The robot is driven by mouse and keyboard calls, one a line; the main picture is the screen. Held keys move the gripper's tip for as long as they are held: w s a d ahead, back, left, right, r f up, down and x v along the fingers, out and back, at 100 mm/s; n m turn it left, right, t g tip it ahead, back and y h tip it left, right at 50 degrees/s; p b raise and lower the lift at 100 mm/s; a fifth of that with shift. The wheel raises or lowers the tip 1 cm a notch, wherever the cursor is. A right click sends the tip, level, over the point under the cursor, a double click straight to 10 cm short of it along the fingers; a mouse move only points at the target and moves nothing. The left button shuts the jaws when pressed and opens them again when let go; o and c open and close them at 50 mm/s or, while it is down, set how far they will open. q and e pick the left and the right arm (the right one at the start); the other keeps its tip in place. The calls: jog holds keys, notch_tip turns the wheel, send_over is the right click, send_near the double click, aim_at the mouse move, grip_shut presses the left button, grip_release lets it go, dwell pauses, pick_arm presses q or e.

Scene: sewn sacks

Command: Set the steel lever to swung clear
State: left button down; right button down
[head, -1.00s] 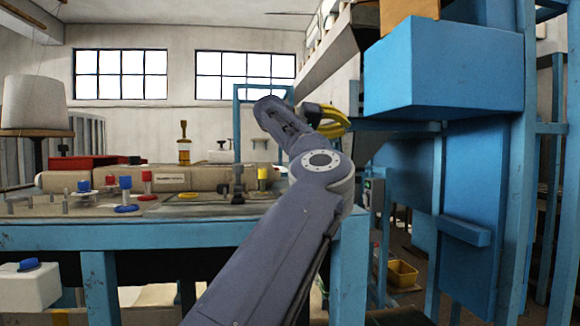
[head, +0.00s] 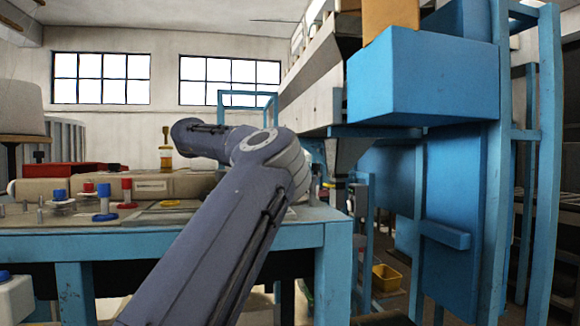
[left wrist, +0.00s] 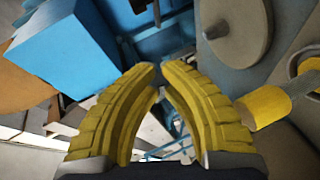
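I cannot make out the steel lever for certain in either view. In the left wrist view, my left gripper (left wrist: 160,72) shows two curved yellow fingers. My right gripper is not in view.
A blue-framed bench (head: 160,238) fills the left, holding blue and red knobs and an amber bottle (head: 166,158). A large blue box (head: 425,80) juts out at the upper right; a blue box also shows in the left wrist view (left wrist: 65,45). A yellow bin (head: 386,278) stands low behind.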

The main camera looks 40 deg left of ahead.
aim_at(317, 171)
pick_arm(q)
jog(key=x, duration=0.9)
jog(key=shift+w+f, duration=0.2)
jog(key=shift+w, duration=0.1)
jog(key=shift+w+d+f, duration=0.15)
jog(key=shift+d, duration=0.35)
jog(key=shift+w+d+f, duration=0.1)
jog(key=shift+d+f, duration=0.05)
jog(key=shift+d, duration=0.35)
jog(key=shift+w+d+f, duration=0.15)
jog(key=shift+d, duration=0.25)
jog(key=shift+w+d+f, duration=0.15)
jog(key=shift+d, duration=0.25)
jog(key=shift+s+a, duration=0.1)
jog(key=shift+a, duration=0.05)
